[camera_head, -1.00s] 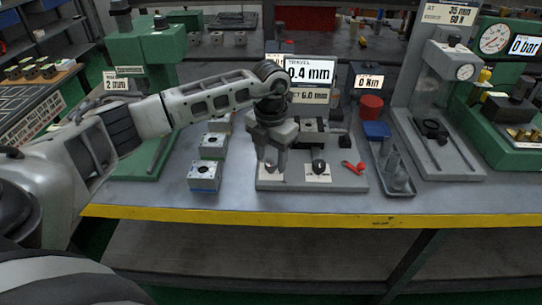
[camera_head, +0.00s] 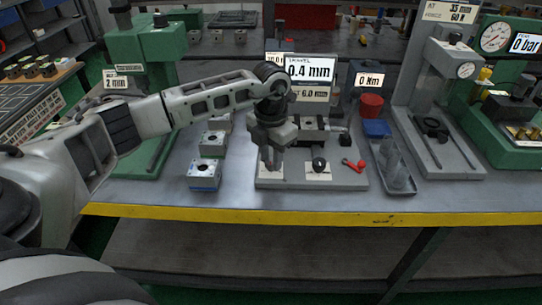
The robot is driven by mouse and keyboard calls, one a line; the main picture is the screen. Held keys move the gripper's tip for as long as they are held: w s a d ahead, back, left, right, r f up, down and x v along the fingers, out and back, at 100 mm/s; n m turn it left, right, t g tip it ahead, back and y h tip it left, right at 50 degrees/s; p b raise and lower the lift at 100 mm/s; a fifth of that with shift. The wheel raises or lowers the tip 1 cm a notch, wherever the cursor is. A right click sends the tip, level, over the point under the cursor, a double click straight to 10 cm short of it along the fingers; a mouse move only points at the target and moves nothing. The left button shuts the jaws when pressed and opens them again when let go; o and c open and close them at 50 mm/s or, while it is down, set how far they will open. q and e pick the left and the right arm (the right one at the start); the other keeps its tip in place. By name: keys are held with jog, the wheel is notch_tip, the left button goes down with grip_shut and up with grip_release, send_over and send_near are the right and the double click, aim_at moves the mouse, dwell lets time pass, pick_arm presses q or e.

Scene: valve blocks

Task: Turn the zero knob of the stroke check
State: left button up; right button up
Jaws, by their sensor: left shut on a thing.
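The stroke check (camera_head: 352,182) is a grey plate fixture near the front edge of the bench. Its display (camera_head: 311,71) reads TRAVEL 0.4 mm, with a smaller SET 6.0 mm plate below. My left gripper (camera_head: 272,163) points down over the fixture's left front label plate and is shut on a small knob there. The fingers hide most of that knob, and its label cannot be read. A second dark knob (camera_head: 319,164) stands free on the plate to its right. A red-handled lever (camera_head: 353,165) lies at the plate's right. My right gripper is not in view.
Several valve blocks (camera_head: 205,174) stand in a row left of the fixture. A grey tray (camera_head: 398,180) and a grey press (camera_head: 440,165) are to the right, a green press (camera_head: 140,60) to the left. The yellow bench edge (camera_head: 300,216) runs in front.

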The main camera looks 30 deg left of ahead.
aim_at(271, 160)
pick_arm(q)
jog(key=m+b, duration=0.1)
jog(key=m, duration=0.2)
jog(key=shift+m, duration=0.3)
jog(key=shift+m+b, duration=0.7)
jog(key=shift+m, duration=0.8)
jog(key=o, duration=1)
jog(key=shift+c, duration=0.2)
notch_tip(271, 160, up, 16)
